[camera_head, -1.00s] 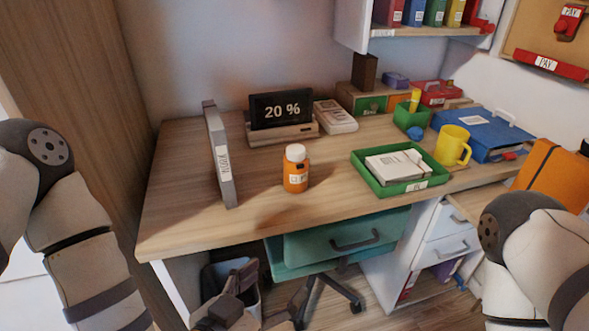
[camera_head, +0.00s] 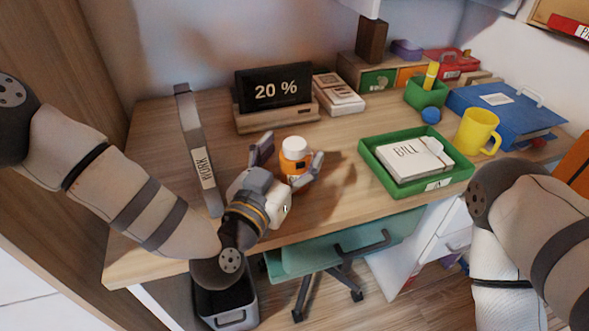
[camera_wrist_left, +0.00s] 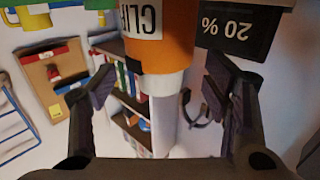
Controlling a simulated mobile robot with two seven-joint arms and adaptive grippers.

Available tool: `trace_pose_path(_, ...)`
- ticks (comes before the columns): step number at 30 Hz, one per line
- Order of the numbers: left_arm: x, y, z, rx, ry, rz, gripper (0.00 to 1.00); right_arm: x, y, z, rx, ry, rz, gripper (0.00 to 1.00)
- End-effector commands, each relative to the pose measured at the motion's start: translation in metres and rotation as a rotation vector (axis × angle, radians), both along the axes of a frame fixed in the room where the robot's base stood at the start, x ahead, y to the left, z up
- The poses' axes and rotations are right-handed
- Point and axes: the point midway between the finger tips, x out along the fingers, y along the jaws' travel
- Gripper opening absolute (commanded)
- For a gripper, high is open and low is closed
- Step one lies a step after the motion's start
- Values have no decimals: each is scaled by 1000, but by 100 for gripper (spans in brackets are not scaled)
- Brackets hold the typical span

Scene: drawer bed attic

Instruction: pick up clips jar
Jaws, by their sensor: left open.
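The clips jar (camera_head: 294,158) is an orange jar with a white lid, upright on the wooden desk. My left gripper (camera_head: 290,160) is open, with one finger on each side of the jar and a gap visible. In the left wrist view, which is upside down, the orange jar (camera_wrist_left: 158,48) with its label and white lid stands between the spread fingers (camera_wrist_left: 160,88). My right arm shows at the right of the head view, but its gripper is out of view.
A grey WORK binder (camera_head: 197,150) stands left of the gripper.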

Motion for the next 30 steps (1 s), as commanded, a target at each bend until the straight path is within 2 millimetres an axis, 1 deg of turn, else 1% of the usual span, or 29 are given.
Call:
trace_pose_path(1, 7, -4, -2, -1, 0, 0, 70, -2, 0, -2, 0, 5, 0, 69)
trace_pose_path(3, 14, -7, -1, 0, 1, 0, 70, -2, 0, -2, 0, 6, 0, 69)
trace_pose_path(10, 17, -8, 0, 0, 1, 0, 70, -2, 0, -2, 0, 5, 0, 69)
trace_pose_path(11, 17, -8, 0, 0, 1, 0, 65, -2, 0, -2, 0, 5, 0, 69)
trace_pose_path(12, 17, -8, 0, 0, 1, 0, 56, -2, 0, -2, 0, 5, 0, 69)
trace_pose_path(17, 17, -7, 0, 0, 1, 0, 20, -2, 0, -2, 0, 5, 0, 69)
trace_pose_path(18, 16, -7, 0, 0, 1, 0, 11, -2, 0, -2, 0, 5, 0, 69)
trace_pose_path(19, 16, -7, 0, 0, 1, 0, 4, -2, 0, -2, 0, 5, 0, 69)
trace_pose_path(20, 16, -7, 0, 0, 1, 0, 0, -2, 0, -2, 0, 5, 0, 69)
trace_pose_path(27, 16, -8, 1, 0, -1, 0, 0, -1, 0, -2, 0, 5, 0, 69)
trace_pose_path(30, 17, -8, 9, -1, -4, 0, 0, 0, 0, 0, 0, -1, 0, 69)
